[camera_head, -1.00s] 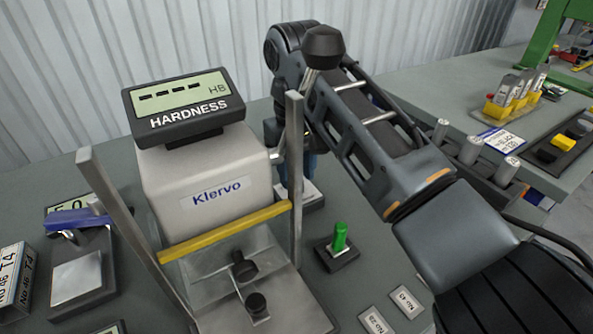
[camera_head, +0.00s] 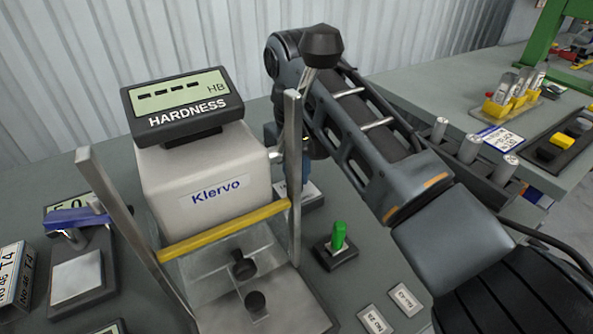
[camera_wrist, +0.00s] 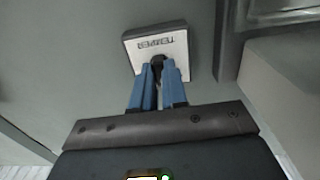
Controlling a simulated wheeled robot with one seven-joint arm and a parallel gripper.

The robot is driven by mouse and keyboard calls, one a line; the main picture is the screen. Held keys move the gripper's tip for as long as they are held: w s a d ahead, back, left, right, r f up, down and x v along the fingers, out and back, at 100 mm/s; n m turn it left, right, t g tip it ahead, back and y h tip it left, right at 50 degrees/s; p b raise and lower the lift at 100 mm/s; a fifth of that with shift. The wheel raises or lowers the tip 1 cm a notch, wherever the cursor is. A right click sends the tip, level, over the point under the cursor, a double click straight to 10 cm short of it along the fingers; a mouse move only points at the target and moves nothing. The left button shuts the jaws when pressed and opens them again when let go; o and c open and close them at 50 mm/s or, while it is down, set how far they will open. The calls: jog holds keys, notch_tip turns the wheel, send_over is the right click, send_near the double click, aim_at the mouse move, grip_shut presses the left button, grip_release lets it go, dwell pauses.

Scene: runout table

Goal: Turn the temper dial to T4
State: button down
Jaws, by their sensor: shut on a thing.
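The temper dial is a dark knob (camera_wrist: 158,61) on a white plate marked TEMPER (camera_wrist: 160,43), set on a dark base; the lettering is upside down in the wrist view. My gripper (camera_wrist: 158,70) has its two blue fingers shut on the knob. The fingers hide much of the knob, and I cannot read which setting it points to. In the head view the plate (camera_head: 312,194) shows partly behind the hardness tester, and my gripper is mostly hidden by the tester's post and my arm.
The Klervo hardness tester (camera_head: 207,180), with metal posts and a yellow bar, stands left of the dial. A green peg on a dark base (camera_head: 338,240) stands in front of it. Metal cylinders (camera_head: 468,149) stand at the right. Small labels lie near the front.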

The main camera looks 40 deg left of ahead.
jog(key=shift+r+n+p, duration=0.1)
jog(key=shift+n+p, duration=0.2)
jog(key=n+p, duration=0.1)
jog(key=n, duration=0.1)
jog(key=shift+n+p, duration=0.3)
jog(key=shift+p, duration=0.05)
jog(key=n+p, duration=0.1)
jog(key=n, duration=0.4)
jog(key=shift+p, duration=0.35)
jog(key=shift+a+n, duration=0.1)
jog(key=shift+n, duration=0.3)
jog(key=c, duration=1.2)
grip_release()
jog(key=shift+o, duration=0.2)
jog(key=shift+r+b, duration=0.5)
jog(key=shift+r, duration=3.35)
